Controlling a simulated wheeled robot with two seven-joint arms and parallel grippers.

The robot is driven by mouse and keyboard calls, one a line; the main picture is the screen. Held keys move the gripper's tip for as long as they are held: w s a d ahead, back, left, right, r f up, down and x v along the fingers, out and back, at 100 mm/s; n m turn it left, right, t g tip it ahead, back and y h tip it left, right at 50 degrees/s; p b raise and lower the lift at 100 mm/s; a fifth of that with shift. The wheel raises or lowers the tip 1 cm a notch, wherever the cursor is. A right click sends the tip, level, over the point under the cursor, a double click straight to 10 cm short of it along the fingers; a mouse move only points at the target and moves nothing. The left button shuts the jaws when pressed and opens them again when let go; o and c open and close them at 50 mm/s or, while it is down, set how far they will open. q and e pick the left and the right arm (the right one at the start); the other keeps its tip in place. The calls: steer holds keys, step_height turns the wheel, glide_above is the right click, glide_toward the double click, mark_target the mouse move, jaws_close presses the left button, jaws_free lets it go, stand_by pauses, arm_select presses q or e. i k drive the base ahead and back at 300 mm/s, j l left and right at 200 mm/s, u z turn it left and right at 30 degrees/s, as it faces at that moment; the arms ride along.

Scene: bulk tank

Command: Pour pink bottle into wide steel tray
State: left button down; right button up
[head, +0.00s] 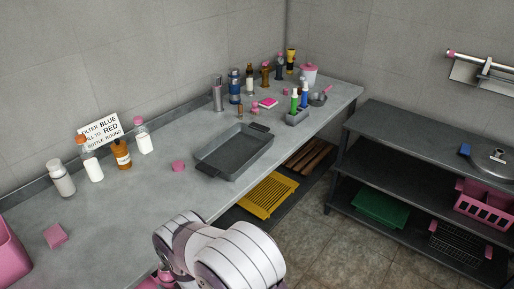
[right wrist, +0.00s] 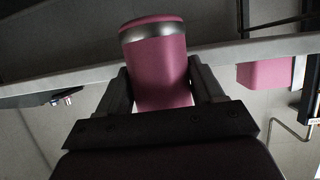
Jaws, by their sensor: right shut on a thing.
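The pink bottle (right wrist: 160,75) has a steel-coloured band near its top end and shows in the right wrist view. My right gripper (right wrist: 160,88) is shut on it, with one finger on each side. In the head view my arm at the bottom centre hides that gripper; a bit of pink shows beside the arm at the bottom edge, and I cannot tell if it is the bottle. My left gripper is not in view.
White and amber bottles (head: 122,155) stand by a sign (head: 101,130) at the left of the counter (head: 150,205). Several bottles and a grey caddy (head: 297,118) stand beyond the tray. A pink block (head: 178,166) lies left of the tray. A shelf rack (head: 400,140) stands right.

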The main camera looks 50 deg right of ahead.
mark_target(227, 156)
steer(key=l, duration=0.45)
steer(key=i+l+z, duration=0.15)
steer(key=l, duration=0.25)
steer(key=i+l, duration=0.1)
steer(key=l, duration=0.35)
steer(key=i+l+z, duration=0.1)
steer(key=l, duration=0.3)
steer(key=i+l+z, duration=0.1)
steer(key=l, duration=0.35)
steer(key=i+l, duration=0.1)
steer(key=l, duration=0.3)
steer(key=i+l+z, duration=0.15)
steer(key=l, duration=0.25)
